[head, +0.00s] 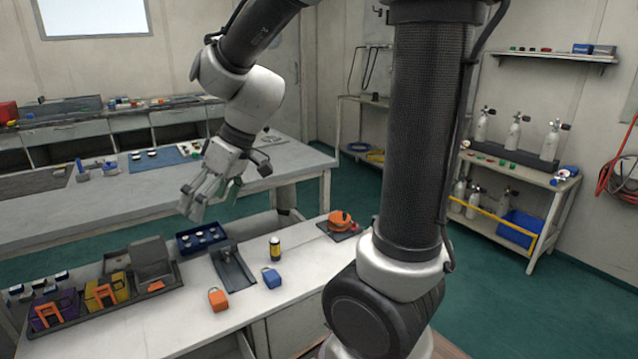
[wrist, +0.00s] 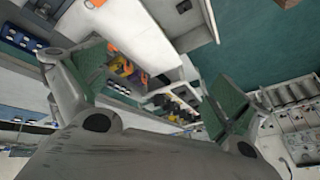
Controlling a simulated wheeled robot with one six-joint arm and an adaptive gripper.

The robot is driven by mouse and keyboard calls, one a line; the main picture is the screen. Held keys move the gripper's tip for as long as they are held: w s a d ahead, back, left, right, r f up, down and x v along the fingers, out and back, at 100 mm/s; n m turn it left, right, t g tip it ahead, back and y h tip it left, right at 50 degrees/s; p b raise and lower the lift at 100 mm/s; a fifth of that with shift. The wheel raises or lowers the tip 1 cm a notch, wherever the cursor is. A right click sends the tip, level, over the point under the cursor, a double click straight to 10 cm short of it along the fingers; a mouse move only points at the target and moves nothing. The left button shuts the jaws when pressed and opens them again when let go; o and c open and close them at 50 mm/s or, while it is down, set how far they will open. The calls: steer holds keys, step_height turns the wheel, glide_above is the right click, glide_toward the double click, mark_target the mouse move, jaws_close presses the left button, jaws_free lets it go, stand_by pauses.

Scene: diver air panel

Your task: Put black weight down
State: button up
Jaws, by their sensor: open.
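My gripper (head: 212,192) is open and hangs above the far side of the near bench in the head view. In the wrist view its two green-padded fingers are spread (wrist: 155,75), with nothing between them. I cannot surely pick out the black weight. A dark grey block (head: 151,257) sits at the right end of a long dark tray (head: 90,320) on the near bench, below and left of my gripper, apart from it. The same tray holds a purple block (head: 52,306) and a yellow block (head: 106,289), both with orange parts.
The near bench (head: 180,330) also bears a blue tray (head: 185,247), a dark stand (head: 232,272), a black-yellow cylinder (head: 275,247), and small orange (head: 218,300) and blue (head: 271,278) blocks. An orange item (head: 340,220) lies farther right. The bench front is clear. Another table (head: 100,220) stands behind.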

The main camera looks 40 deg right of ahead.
steer(key=s+d+r+m+t+h, duration=0.1)
steer(key=s+d+r+m+h, duration=0.1)
steer(key=s+d, duration=0.6)
steer(key=s+d+r+m+h, duration=0.3)
steer(key=s+d+m, duration=0.2)
steer(key=s+d, duration=0.3)
steer(key=shift+d+r+t, duration=0.2)
steer(key=shift+d+t, duration=0.2)
steer(key=shift+d, duration=0.25)
steer(key=shift+w, duration=0.1)
